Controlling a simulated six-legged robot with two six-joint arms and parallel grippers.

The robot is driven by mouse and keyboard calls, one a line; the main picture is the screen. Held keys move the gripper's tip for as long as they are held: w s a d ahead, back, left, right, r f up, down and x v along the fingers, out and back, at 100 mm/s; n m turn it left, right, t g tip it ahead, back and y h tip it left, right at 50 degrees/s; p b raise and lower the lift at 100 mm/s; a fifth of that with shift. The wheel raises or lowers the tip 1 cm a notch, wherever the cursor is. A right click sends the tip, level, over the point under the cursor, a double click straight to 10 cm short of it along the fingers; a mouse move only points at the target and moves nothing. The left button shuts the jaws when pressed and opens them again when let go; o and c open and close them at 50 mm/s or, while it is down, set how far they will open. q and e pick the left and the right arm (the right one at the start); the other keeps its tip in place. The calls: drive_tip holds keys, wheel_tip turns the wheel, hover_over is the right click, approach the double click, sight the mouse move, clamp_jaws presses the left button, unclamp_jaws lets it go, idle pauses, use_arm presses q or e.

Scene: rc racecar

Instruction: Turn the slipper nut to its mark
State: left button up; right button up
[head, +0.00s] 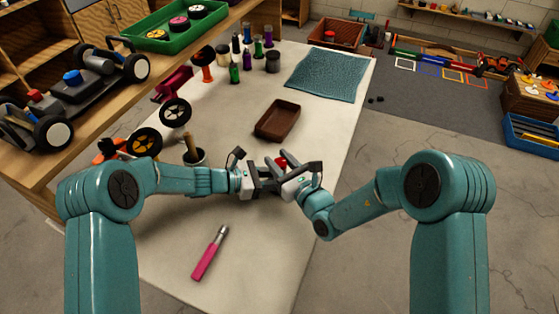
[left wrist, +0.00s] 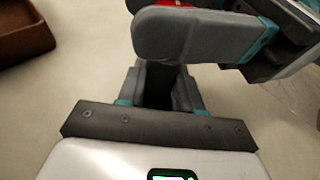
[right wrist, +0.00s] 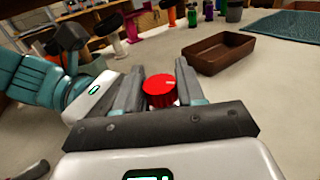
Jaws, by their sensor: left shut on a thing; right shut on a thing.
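A red ribbed knob, which I take for the slipper nut (right wrist: 158,91), sits between the fingers of my right gripper (head: 284,178). Its top faces up, and no mark can be made out clearly. In the head view, the red nut (head: 281,162) shows just above where the two grippers meet. My right gripper is shut on it. My left gripper (head: 262,178) is shut beside it on a dark part (left wrist: 158,88), mostly hidden between its fingers. In the left wrist view, my right gripper's fingers (left wrist: 200,38) cross close in front, with a sliver of red at the top edge.
A brown tray (head: 278,121) lies just beyond the grippers. A pink-handled tool (head: 210,252) lies on the near tabletop (head: 260,255). A cup with a rod (head: 193,153), wheels and bottles stand left and behind. A teal mat (head: 327,75) lies at the back right.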

drive_tip(key=shift+r, duration=0.1)
idle(0.3)
drive_tip(key=o, duration=1)
drive_tip(key=shift+c, duration=0.2)
drive_tip(key=shift+s, duration=0.1)
drive_tip(key=v, duration=1.2)
